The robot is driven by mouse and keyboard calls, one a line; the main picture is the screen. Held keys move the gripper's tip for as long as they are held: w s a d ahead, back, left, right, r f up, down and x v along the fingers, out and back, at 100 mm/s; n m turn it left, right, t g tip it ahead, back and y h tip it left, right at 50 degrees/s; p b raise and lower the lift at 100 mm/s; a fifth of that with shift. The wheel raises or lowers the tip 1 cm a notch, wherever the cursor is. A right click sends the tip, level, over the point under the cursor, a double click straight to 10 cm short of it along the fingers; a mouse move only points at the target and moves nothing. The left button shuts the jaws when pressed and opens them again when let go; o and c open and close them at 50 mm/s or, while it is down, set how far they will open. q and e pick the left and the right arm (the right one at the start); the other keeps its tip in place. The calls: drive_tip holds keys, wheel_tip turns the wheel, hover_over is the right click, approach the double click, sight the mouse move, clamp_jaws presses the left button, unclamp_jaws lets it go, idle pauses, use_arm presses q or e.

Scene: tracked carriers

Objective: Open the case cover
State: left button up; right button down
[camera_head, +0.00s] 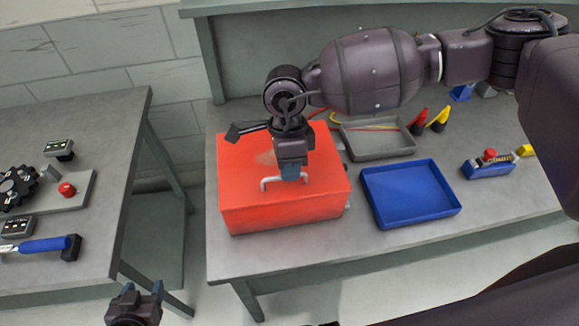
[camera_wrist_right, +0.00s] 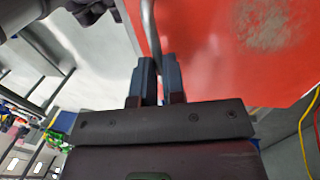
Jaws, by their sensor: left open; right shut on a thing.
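The red case (camera_head: 285,212) sits on the grey bench with its cover (camera_head: 240,165) lying flat and closed. A pale metal handle (camera_head: 267,184) stands on the cover near its front edge. My right gripper (camera_head: 291,177) reaches down from above and is shut on the handle, hiding part of it. In the right wrist view the handle (camera_wrist_right: 150,35) runs in between the fingers (camera_wrist_right: 157,80), in front of the red cover (camera_wrist_right: 220,50). My left gripper (camera_head: 142,290) is open and empty at the lower left, below and apart from the bench.
A blue tray (camera_head: 412,217) stands just right of the case, with a grey tray (camera_head: 385,153) behind it. A blue block with a red button (camera_head: 488,164) is further right. Another bench (camera_head: 100,130) with several devices is at the left, across a gap.

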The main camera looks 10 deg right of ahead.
drive_tip(key=shift+w+r+g, duration=0.35)
drive_tip(key=shift+r+g, duration=0.05)
drive_tip(key=shift+r, duration=0.3)
use_arm(q)
drive_tip(key=shift+s+f+b, duration=0.15)
drive_tip(key=shift+f+b, duration=1.15)
drive_tip(key=shift+b, duration=0.15)
use_arm(e)
drive_tip(key=w+r+g, duration=0.1)
drive_tip(key=w+r, duration=0.5)
drive_tip(key=r, duration=0.2)
drive_tip(key=shift+g, duration=0.4)
use_arm(q)
drive_tip(key=shift+c, duration=0.5)
use_arm(e)
drive_tip(key=shift+d, duration=0.1)
